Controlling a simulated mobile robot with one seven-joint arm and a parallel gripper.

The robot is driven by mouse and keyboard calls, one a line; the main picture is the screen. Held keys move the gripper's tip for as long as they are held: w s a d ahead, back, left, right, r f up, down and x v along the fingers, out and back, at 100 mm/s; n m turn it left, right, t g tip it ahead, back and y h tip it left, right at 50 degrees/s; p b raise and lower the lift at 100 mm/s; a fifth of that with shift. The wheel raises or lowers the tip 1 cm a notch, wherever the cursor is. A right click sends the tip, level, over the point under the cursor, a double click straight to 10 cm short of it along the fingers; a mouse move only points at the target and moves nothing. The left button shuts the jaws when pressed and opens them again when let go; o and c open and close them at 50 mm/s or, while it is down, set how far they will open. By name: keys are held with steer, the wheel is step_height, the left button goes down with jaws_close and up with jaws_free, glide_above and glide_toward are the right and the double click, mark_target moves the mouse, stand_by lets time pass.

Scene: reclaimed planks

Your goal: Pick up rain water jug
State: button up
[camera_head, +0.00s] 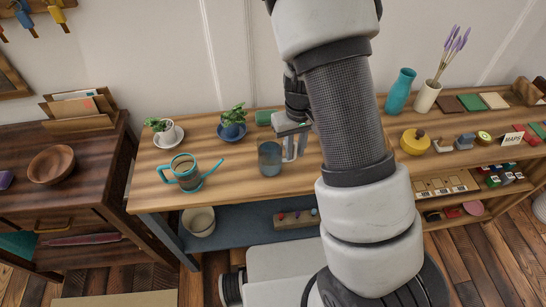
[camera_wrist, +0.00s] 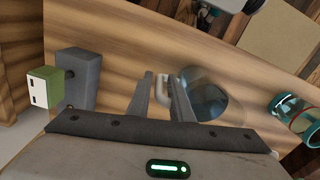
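The jug (camera_head: 270,160) is a clear, bluish-grey vessel standing upright on the wooden table. It also shows in the wrist view (camera_wrist: 218,95), with its pale handle (camera_wrist: 163,88) on the left side. My gripper (camera_head: 295,135) is at the jug's handle side, pointing down toward the table. In the wrist view my gripper (camera_wrist: 163,85) has its two fingers apart, with the handle showing between them. I cannot tell whether either finger touches it. My arm hides part of the table to the right.
A teal-handled watering can (camera_head: 186,174) stands left of the jug. Two potted plants (camera_head: 164,132) (camera_head: 232,122) stand behind. A yellow round pot (camera_head: 414,142) and a teal vase (camera_head: 400,90) are to the right. The table front between watering can and jug is clear.

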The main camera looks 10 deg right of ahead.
mark_target(294, 160)
step_height(294, 160, down, 4)
steer(key=shift+w+r, duration=0.1)
jaws_close()
steer(key=shift+r, duration=0.1)
stand_by(1.4)
